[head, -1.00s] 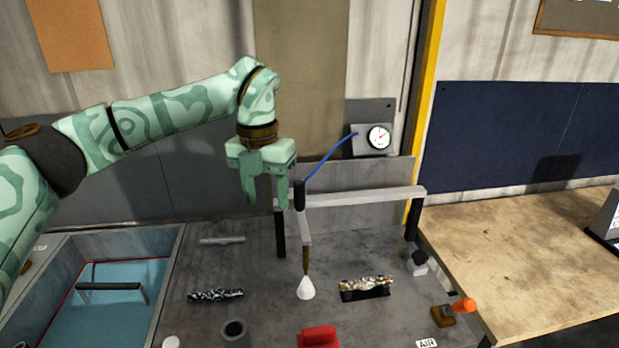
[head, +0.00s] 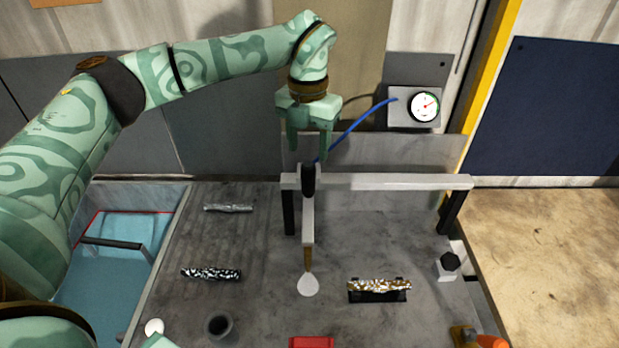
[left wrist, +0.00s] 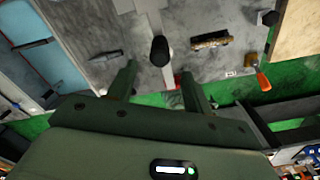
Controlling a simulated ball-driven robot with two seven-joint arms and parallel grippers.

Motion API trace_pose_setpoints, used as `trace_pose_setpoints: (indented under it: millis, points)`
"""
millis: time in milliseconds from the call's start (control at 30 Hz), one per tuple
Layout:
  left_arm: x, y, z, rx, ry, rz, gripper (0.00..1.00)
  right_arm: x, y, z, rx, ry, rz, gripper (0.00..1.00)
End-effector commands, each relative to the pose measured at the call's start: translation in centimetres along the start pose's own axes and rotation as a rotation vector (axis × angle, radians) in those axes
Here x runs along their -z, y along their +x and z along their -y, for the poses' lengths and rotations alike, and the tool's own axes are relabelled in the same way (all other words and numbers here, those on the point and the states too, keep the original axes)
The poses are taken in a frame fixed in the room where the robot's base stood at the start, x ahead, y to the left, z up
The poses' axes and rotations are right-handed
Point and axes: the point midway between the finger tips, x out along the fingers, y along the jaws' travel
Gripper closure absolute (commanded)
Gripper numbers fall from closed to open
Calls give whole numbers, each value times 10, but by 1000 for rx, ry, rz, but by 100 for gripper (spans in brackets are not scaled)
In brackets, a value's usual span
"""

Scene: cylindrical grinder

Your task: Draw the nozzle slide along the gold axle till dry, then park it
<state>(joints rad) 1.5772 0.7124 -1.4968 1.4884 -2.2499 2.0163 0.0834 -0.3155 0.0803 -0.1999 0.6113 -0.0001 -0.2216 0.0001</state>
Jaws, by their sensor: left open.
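The nozzle slide has a black grip (head: 308,181) at the left part of a white rail (head: 400,182), a pale arm, and a brass nozzle (head: 308,258) with a white cone below it. The gold axle (head: 380,286) lies on a dark cradle to the right of the nozzle. My left gripper (head: 309,150) is open, its fingers pointing down at the black grip. In the left wrist view the grip (left wrist: 160,50) appears ahead of the spread fingers (left wrist: 160,88), apparently not held. My right gripper does not show clearly.
A black-and-white axle (head: 211,273) and a silver axle (head: 229,208) lie on the grey bench. A blue water tank (head: 105,285) is at left, a dark cup (head: 219,325) in front. A gauge (head: 424,106) with a blue hose stands behind the rail.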

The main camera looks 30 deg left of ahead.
Motion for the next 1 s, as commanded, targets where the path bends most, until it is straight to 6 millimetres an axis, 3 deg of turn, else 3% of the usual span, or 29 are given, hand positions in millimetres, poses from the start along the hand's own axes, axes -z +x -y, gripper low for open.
trace_pose_setpoints:
  millis: [200, 400, 600, 833, 867, 1000]
  points:
    - [1, 56, 0, 0, 0, -3, 49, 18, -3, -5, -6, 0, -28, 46]
    - [0, 89, 0, 0, 0, 0, 49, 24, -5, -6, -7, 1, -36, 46]
    - [0, 102, 0, 1, 0, 1, 49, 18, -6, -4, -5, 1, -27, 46]
    - [0, 102, 0, 0, 0, 2, 49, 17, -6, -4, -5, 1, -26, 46]
    - [0, 102, 0, 0, 0, 2, 55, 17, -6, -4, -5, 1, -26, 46]
    - [0, 102, 0, 0, 0, 1, 94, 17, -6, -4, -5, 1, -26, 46]
